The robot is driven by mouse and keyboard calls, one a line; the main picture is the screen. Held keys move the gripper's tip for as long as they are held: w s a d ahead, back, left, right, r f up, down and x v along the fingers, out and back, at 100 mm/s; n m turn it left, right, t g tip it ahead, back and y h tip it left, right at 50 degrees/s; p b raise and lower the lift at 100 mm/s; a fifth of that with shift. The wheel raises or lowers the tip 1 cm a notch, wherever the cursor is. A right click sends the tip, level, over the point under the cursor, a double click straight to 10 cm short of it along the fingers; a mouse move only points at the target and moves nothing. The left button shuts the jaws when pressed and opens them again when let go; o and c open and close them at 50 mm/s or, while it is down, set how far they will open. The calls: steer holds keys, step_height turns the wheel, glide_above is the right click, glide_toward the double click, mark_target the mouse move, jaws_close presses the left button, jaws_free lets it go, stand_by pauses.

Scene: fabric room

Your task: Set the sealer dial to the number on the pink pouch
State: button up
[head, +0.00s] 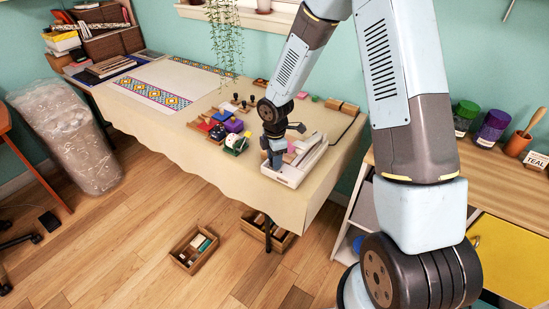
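A cream-coloured device that looks like the sealer (287,178) stands at the right front corner of the cloth-covered table. Its dial and any number cannot be made out. A small pink patch (291,148) shows at the sealer, just right of my gripper; it may be the pink pouch, but it is partly hidden and no number is readable. My gripper (276,163) points down at the left end of the sealer, over or touching it. Its fingers are too small and hidden to tell whether they are open or shut.
Small colourful items, including a black one with white spots (236,142), lie close left of the sealer on the table (190,105). Open boxes (194,248) stand on the floor below. A wooden counter (490,170) with jars is at right. The table's left front is clear.

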steer(key=c, duration=0.8)
steer(key=shift+o, duration=0.2)
steer(key=m, duration=0.3)
steer(key=shift+a+m, duration=0.1)
steer(key=shift+m, duration=0.3)
steer(key=m, duration=0.4)
steer(key=shift+m, duration=0.3)
steer(key=m, duration=0.4)
steer(key=shift+m+h, duration=0.3)
steer(key=shift+m, duration=1.6)
